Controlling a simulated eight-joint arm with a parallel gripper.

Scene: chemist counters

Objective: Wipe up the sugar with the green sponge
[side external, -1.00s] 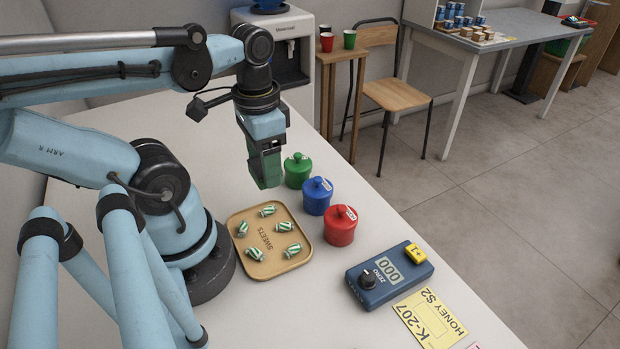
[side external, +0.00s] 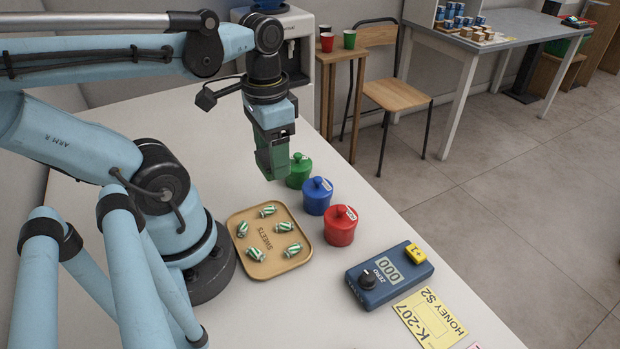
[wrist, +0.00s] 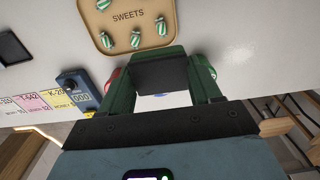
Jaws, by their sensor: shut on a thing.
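My gripper (side external: 272,150) points down above the counter, at the near left of the green jar. It is shut on the green sponge (side external: 273,165), which shows as a green block at the fingertips, clear of the counter. In the wrist view the sponge's green edge (wrist: 150,54) shows at the tips, with a dark face between the green fingers.
Green (side external: 298,171), blue (side external: 316,198) and red (side external: 341,226) lidded jars line the counter's far edge near my gripper. A tray of striped sweets (side external: 234,222) lies in front.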

